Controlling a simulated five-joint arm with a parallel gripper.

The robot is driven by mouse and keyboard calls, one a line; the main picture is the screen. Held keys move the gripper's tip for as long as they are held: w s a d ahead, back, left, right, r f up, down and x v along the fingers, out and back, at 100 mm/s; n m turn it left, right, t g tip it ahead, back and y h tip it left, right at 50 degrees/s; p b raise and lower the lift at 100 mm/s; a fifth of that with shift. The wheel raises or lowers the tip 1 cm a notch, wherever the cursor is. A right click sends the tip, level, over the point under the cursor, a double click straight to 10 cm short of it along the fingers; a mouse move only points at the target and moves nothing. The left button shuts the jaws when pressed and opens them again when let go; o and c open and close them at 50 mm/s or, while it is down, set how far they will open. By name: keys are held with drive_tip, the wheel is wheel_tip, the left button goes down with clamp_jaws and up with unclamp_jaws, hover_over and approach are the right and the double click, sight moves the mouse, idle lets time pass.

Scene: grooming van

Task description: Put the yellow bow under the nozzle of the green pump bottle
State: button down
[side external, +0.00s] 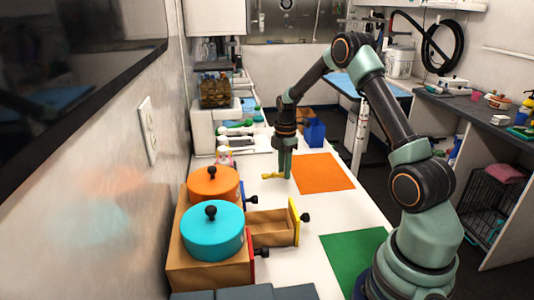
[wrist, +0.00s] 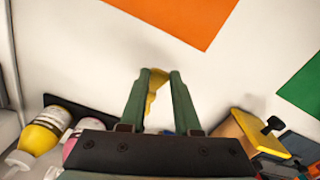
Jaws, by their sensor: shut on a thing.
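My gripper (side external: 283,177) points down low over the white worktop, left of the orange mat. In the wrist view, my gripper's two fingers (wrist: 159,76) are shut on the yellow bow (wrist: 154,92). The bow also shows in the side view (side external: 271,176), sticking out to the left of the fingers, at or just above the worktop. Pump bottles stand behind and left of my gripper; a green pump top (side external: 233,131) shows among them, its bottle body mostly hidden. The wrist view shows a yellow bottle and a pink one, but no clear green one.
The orange mat (side external: 325,173) and green mat (side external: 352,255) lie flat. A wooden unit with an open drawer (side external: 270,228) stands in front, carrying an orange pot (side external: 213,184) and a turquoise pot (side external: 212,231). A blue bin (side external: 315,132) stands behind. The worktop around my gripper is clear.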

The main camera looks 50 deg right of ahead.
sight(275, 173)
drive_tip(key=shift+w+a, duration=1.05)
drive_tip(key=shift+a, duration=0.05)
drive_tip(key=shift+f, duration=1.8)
drive_tip(key=c, duration=0.6)
unclamp_jaws()
drive_tip(key=shift+f, duration=0.15)
